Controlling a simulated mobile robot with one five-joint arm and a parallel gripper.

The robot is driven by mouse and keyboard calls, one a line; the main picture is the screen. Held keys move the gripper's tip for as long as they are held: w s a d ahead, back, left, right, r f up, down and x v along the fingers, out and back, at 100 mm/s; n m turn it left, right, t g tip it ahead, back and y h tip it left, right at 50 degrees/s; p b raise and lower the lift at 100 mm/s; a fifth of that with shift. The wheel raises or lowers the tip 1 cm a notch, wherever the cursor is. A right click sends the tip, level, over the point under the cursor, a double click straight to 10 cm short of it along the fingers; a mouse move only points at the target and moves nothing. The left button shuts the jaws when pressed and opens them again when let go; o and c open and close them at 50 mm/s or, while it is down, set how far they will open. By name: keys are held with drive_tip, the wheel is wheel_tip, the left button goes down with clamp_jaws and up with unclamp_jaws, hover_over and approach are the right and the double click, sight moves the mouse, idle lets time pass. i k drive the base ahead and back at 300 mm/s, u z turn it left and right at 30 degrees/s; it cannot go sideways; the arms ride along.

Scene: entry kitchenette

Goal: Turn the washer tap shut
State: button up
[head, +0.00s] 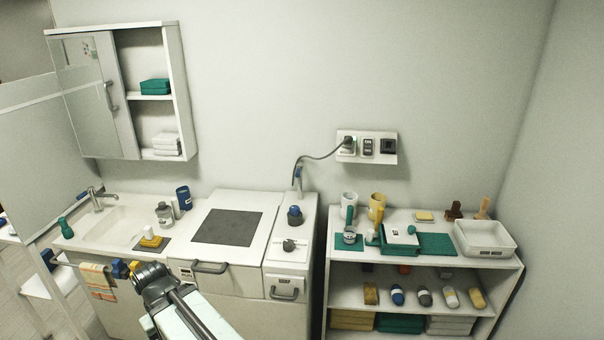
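Two tap-like fittings stand on the narrow white cabinet right of the washer-like unit. One is a blue knob on a dark base (294,213), toward the back. The other is a small grey handle on a pale plate (289,245), toward the front. I cannot tell for sure which is the washer tap, or whether either is open or shut. My gripper (128,268) is at the lower left, in front of the sink cabinet and beside the striped towel, well left of and apart from both fittings. Its fingers are too small and overlapped to read.
A white unit with a grey top panel (227,227) stands between the sink (118,228) and narrow cabinet. A striped towel (97,281) hangs at left. A loaded shelf unit (345,292) stands at right. A dark cable runs from the wall socket (348,144) toward the narrow cabinet.

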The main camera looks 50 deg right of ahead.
sight(299, 166)
drive_tip(key=i, duration=0.95)
drive_tip(key=u, duration=0.05)
